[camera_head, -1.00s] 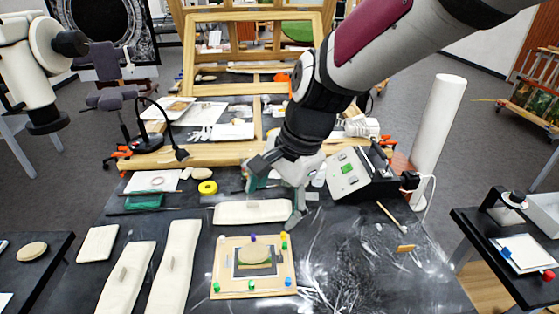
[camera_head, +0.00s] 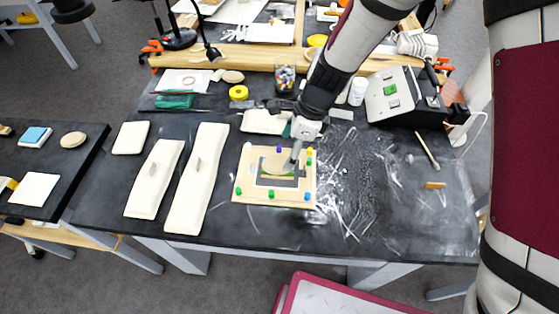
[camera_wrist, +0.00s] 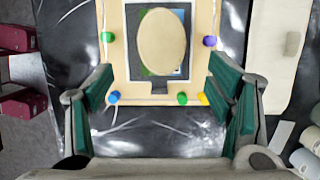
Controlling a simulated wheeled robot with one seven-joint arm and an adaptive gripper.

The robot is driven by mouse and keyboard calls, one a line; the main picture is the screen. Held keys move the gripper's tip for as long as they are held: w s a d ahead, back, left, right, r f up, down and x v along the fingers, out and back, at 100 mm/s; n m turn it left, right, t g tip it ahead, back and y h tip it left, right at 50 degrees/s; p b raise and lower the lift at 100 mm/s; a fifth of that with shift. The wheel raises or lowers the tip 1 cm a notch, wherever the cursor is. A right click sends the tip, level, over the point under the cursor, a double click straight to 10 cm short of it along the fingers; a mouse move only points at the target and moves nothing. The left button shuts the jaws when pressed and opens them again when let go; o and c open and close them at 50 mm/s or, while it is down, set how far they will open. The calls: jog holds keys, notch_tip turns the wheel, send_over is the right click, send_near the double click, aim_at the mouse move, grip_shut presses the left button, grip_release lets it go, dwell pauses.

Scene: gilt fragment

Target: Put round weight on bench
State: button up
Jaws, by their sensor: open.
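The round weight (camera_head: 277,164) is a flat beige disc lying on a framed wooden board (camera_head: 243,190) on the dark bench (camera_head: 350,225). In the wrist view the round weight (camera_wrist: 162,42) is a large oval within the frame's opening, covering part of what lies under it. My gripper (camera_head: 297,162) is over the right part of the board, close to the disc. In the wrist view my gripper's green-padded fingers (camera_wrist: 158,84) are wide apart with nothing between them. The disc lies ahead of the fingertips, apart from them.
Coloured pegs stand around the board's edge. Long white padded weights (camera_head: 197,180) lie to its left, and another pad (camera_head: 263,122) lies behind it. A control box (camera_head: 392,95) stands at the back right. The bench's front strip is clear.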

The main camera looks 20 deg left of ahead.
aim_at(279, 162)
jog(key=shift+a+p+x, duration=0.25)
jog(key=shift+x, duration=1.4)
jog(key=shift+a+p+x, duration=0.2)
jog(key=shift+x, duration=1.4)
jog(key=shift+r, duration=0.1)
jog(key=c, duration=1.7)
jog(key=shift+r, duration=0.1)
